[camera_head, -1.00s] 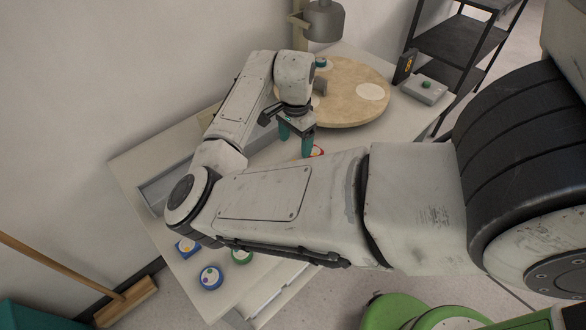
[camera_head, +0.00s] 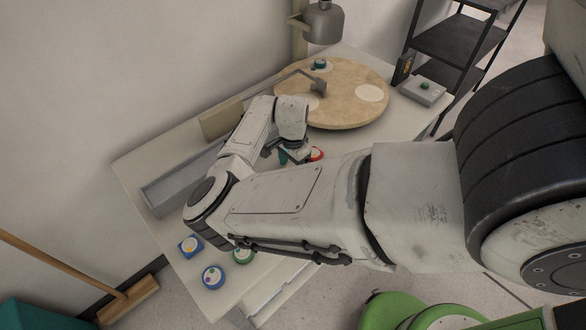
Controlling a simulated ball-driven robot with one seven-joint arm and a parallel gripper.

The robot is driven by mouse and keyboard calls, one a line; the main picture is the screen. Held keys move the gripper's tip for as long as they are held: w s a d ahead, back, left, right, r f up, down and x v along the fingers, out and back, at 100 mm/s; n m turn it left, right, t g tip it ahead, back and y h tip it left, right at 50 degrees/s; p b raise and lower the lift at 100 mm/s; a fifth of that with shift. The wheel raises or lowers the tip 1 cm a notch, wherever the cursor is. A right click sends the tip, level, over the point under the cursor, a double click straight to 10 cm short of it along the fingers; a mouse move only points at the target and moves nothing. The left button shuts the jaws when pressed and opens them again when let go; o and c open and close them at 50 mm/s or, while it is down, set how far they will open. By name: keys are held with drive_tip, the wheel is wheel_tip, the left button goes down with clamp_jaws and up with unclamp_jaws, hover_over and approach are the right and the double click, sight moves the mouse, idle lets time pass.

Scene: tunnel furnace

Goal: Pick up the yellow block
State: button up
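I cannot make out a clearly yellow block; it may be hidden behind my arm. My gripper (camera_head: 294,158) points down over the table, left of and in front of the round turntable. A teal finger shows, but the gap between the fingers is mostly hidden. A red-rimmed piece (camera_head: 317,154) lies right beside the gripper, partly covered. A blue square piece with a pale top and small dots (camera_head: 190,246) lies at the table's front left. A round blue piece (camera_head: 213,277) and a green-rimmed piece (camera_head: 243,256) lie near it.
The tan turntable (camera_head: 350,112) carries a blue-green piece (camera_head: 320,65) and pale round spots, with a thin bar reaching over it. A grey trough (camera_head: 170,188) runs along the table's wall side.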

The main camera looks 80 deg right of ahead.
drive_tip(key=c, duration=1.2)
